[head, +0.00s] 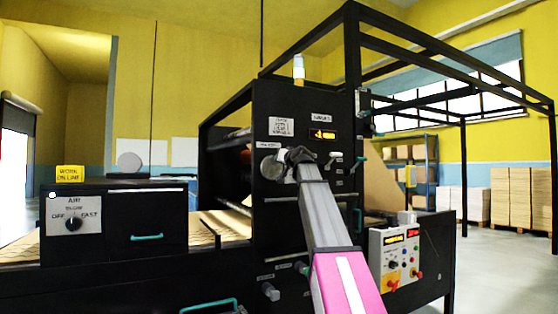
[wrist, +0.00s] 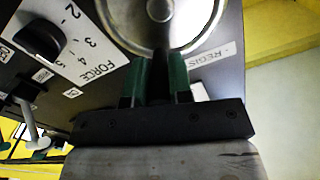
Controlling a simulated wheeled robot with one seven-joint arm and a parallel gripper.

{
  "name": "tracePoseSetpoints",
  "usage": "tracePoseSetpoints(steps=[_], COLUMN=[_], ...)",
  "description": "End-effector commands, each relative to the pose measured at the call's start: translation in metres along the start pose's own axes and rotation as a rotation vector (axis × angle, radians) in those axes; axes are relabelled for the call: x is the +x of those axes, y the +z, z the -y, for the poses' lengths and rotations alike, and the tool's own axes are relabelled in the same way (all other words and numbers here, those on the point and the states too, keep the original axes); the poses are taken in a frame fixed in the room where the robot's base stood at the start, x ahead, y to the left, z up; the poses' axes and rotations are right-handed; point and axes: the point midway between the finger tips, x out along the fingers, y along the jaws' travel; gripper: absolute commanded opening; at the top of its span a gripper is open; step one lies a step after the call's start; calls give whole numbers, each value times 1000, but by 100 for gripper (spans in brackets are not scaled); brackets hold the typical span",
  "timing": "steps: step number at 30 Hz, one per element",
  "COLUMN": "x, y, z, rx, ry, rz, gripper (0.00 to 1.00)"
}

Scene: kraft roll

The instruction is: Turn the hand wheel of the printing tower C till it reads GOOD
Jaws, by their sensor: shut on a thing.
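The hand wheel (wrist: 192,18) is a shiny round metal disc on a black panel, cut off by the top edge of the wrist view. In the head view the hand wheel (head: 268,166) shows as a grey disc, partly hidden by my gripper (head: 292,158). In the wrist view the green-padded fingers of my gripper (wrist: 161,78) are shut on a dark handle (wrist: 158,60) at the wheel's rim. The black tower panel (head: 270,215) carries a small orange display (head: 322,134), too small to read. A label beginning "REGIS" (wrist: 212,56) is beside the wheel.
A black knob (wrist: 40,42) with a FORCE scale is near the wheel, and a pale lever (wrist: 30,125) sticks out. A white control box (head: 397,258) stands at the lower right of the panel. A black cabinet (head: 115,225) is at left. Open floor (head: 500,262) lies at right.

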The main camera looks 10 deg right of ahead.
Motion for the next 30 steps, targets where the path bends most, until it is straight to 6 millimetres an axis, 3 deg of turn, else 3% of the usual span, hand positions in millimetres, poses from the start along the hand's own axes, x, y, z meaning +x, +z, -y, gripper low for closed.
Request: tracePoseSetpoints(steps=[12,26,27,29,30], x=[0,0,0,0,0], y=[3,3,3,3,3], z=[-8,-9,-8,-8,-8], rx=[167,181,181,181,181], ry=[2,2,2,2,2], rz=[0,0,0,0,0], gripper=[0,0,23,43,45])
